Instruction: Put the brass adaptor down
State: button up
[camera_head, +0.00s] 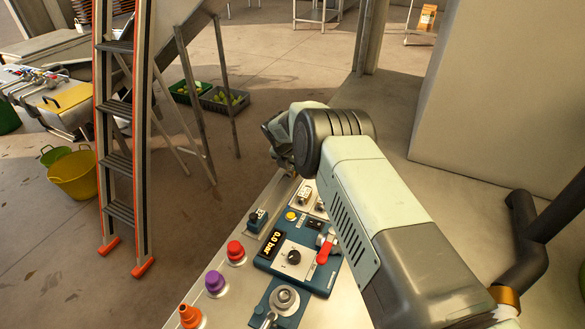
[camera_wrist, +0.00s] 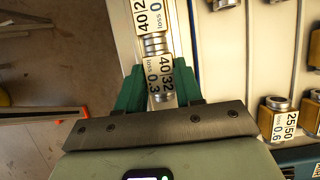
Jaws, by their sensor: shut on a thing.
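My gripper (camera_wrist: 160,92) shows in the wrist view with its green fingers shut on a small metal adaptor (camera_wrist: 165,97). The label between the fingers reads 40|32, loss 0.3. The metal looks grey here, and I cannot tell whether it is brass or whether it touches the surface below. A second labelled piece (camera_wrist: 150,18), marked 40 and loss 0, is just beyond it, close in line. In the head view my arm's wrist hides the fingers and the held piece.
A yellowish adaptor (camera_wrist: 278,103) with a 25|50 label sits at the right in the wrist view. In the head view, a blue panel (camera_head: 268,262) with a 0.0 bar display and a red handle (camera_head: 325,248) stands beside coloured knobs. A ladder (camera_head: 117,150) stands left.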

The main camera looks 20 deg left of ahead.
aim_at(292, 167)
notch_tip(292, 167, up, 8)
jog(key=shift+r, duration=0.25)
jog(key=d+r, duration=0.2)
jog(key=d, duration=1.2)
notch_tip(292, 167, down, 6)
jog(key=shift+d, duration=0.15)
jog(key=shift+w+f, duration=0.1)
jog(key=shift+f, duration=2.05)
jog(key=shift+f, duration=0.15)
jog(key=o, duration=1.1)
